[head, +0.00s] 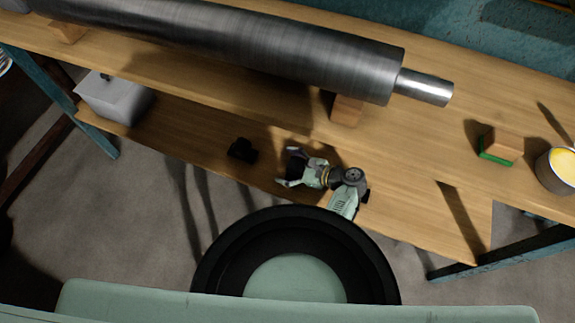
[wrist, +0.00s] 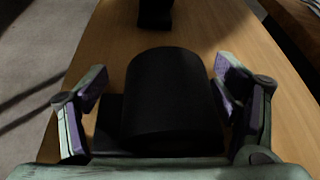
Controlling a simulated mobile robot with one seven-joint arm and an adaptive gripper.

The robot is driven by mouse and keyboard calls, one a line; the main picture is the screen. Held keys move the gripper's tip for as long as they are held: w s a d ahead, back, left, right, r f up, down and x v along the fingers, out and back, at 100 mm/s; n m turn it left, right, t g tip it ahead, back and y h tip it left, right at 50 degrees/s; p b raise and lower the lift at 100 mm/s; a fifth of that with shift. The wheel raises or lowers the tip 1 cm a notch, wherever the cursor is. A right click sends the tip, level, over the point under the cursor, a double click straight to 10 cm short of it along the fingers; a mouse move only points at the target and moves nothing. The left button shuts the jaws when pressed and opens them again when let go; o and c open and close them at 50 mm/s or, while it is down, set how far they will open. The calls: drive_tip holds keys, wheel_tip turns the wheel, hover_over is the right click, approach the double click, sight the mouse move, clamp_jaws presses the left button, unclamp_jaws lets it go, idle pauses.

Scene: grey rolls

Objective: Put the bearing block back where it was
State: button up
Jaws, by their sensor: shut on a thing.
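My gripper (head: 290,167) is over the lower wooden shelf, below the big roller in the head view. In the wrist view my gripper (wrist: 165,110) has its two purple-padded fingers on either side of a black bearing block (wrist: 172,95) with a rounded top and a flat foot, and it is shut on it. In the head view the held block is mostly lost in shadow between the fingers. I cannot tell whether its underside touches the board. A second black block (head: 242,150) stands on the shelf left of my gripper; it also shows at the top of the wrist view (wrist: 155,14).
A grey roller (head: 290,45) lies on wooden chocks (head: 346,110) on the upper bench. A light grey box (head: 115,98) stands at the shelf's left end. A green-edged wooden block (head: 498,147) and a yellow-filled tin (head: 560,170) are at right. Shelf right of my gripper looks clear.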

drive_tip(key=shift+f, duration=0.1)
drive_tip(key=o, duration=1.7)
drive_tip(key=shift+c, duration=0.2)
drive_tip(key=shift+s+d+r, duration=0.15)
drive_tip(key=shift+d+r, duration=0.1)
drive_tip(key=shift+d, duration=0.1)
drive_tip(key=v, duration=1.1)
drive_tip(key=shift+s+d+r+b, duration=0.1)
drive_tip(key=shift+b, duration=0.2)
